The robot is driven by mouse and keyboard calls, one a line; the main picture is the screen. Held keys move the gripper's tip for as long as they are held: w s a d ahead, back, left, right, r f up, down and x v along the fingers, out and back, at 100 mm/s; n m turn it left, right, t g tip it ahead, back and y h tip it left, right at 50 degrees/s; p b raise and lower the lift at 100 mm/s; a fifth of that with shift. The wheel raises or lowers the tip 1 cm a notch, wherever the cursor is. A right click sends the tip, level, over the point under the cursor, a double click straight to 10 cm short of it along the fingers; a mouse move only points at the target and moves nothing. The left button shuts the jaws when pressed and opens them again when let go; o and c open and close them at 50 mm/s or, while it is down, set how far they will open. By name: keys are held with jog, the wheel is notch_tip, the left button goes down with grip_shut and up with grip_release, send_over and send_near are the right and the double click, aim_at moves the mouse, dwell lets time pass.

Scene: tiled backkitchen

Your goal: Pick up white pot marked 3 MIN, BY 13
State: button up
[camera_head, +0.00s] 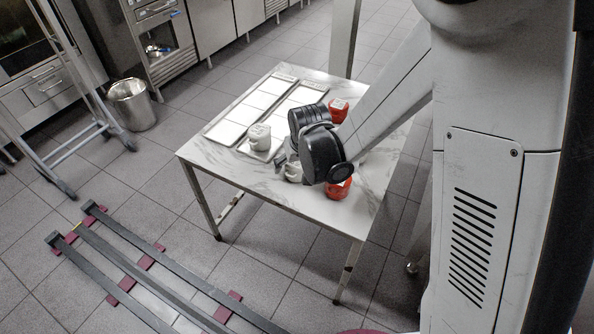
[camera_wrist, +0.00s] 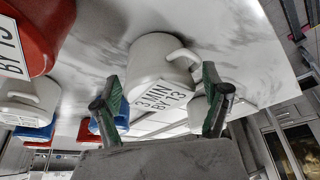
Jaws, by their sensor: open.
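The white pot marked 3 MIN, BY 13 (camera_wrist: 152,58) stands on the marble-look table in the wrist view, its handle toward the right. Its label card faces my gripper (camera_wrist: 162,104). The two fingers are open, one on each side of the label in the picture, with nothing held between them. Whether they touch the pot I cannot tell. In the head view, a white pot (camera_head: 293,173) shows partly behind my wrist; its label is not readable there. My fingers are mostly hidden in that view.
A red pot (camera_wrist: 32,35) and another white pot (camera_wrist: 25,100) are at left in the wrist view; blue pots (camera_wrist: 108,122) are beyond. On the table (camera_head: 225,165), a white pot (camera_head: 259,137) stands near white panels (camera_head: 232,132). Red pots (camera_head: 338,110) (camera_head: 338,190) flank my wrist.

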jog(key=shift+w+f, duration=0.15)
jog(key=shift+f, duration=0.3)
jog(key=shift+r, duration=0.1)
jog(key=c, duration=1.6)
